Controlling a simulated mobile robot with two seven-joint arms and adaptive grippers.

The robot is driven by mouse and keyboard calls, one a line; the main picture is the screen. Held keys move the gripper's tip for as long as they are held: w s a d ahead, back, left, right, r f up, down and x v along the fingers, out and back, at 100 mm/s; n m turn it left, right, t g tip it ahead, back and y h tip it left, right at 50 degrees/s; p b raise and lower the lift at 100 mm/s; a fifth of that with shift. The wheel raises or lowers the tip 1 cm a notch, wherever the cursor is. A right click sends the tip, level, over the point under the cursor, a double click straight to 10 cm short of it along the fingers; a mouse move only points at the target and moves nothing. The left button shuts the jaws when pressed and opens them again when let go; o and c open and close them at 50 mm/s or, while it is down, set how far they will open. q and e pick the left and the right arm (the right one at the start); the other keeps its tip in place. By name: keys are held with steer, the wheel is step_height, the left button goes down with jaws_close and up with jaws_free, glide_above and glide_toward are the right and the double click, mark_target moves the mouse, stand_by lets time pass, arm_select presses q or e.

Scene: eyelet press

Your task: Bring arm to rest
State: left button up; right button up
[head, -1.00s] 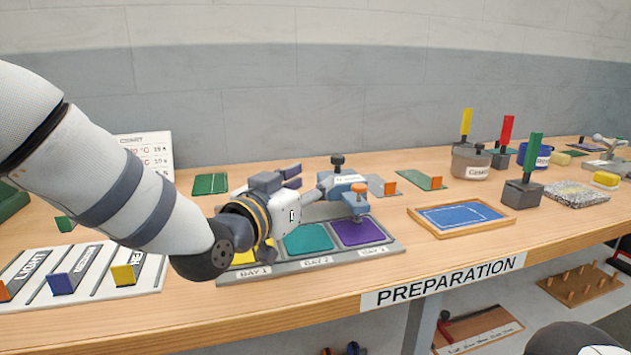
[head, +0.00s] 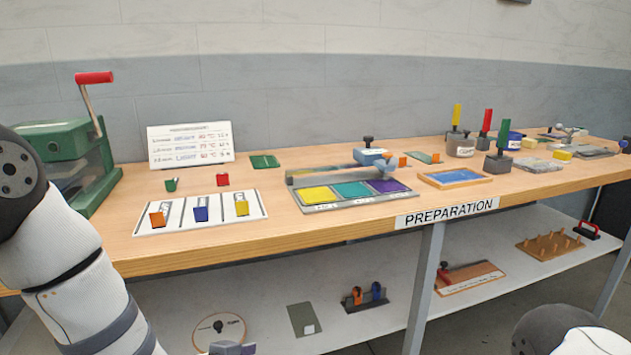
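My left arm (head: 62,265) is folded down along the left edge, in front of the bench. A grey and purple piece, which looks like part of my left gripper (head: 232,348), just shows at the bottom edge; its fingers are mostly cut off, so I cannot tell whether it is open or shut. Part of my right arm (head: 572,335) shows at the bottom right corner, and its gripper is out of view. The press (head: 372,157) with a blue-grey head stands behind the three-coloured day tray (head: 398,199), clear of my arms.
The wooden bench (head: 300,233) carries a green machine with a red handle (head: 62,150), a white sorting board (head: 180,223), a sign card (head: 190,145) and a blue-filled frame (head: 455,178). The lower shelf (head: 370,320) holds a round disc (head: 218,333) and a peg board (head: 550,245).

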arm_select(q)
steer(key=s+a+f+n+g+y, duration=0.15)
steer(key=s+f, duration=0.25)
steer(key=s, duration=0.4)
steer(key=s+a+f+g+p, duration=0.1)
steer(key=s+a+f+g, duration=0.25)
steer(key=s, duration=0.35)
steer(key=s+a+f+g+y, duration=0.1)
steer(key=s+a+f, duration=0.1)
steer(key=s+f, duration=0.45)
steer(key=s+a+g+y, duration=0.1)
steer(key=s+a+g, duration=0.2)
steer(key=s, duration=0.7)
steer(key=s+a+r+n+g+y, duration=0.1)
steer(key=s+a+g, duration=0.1)
steer(key=s, duration=0.9)
steer(key=shift+s+a+r+g+p, duration=0.25)
steer(key=shift+a+g+p, duration=0.2)
steer(key=shift+a, duration=0.25)
arm_select(e)
steer(key=w+r, duration=0.1)
steer(key=w+r+t, duration=0.1)
steer(key=r, duration=0.1)
steer(key=shift+a, duration=0.15)
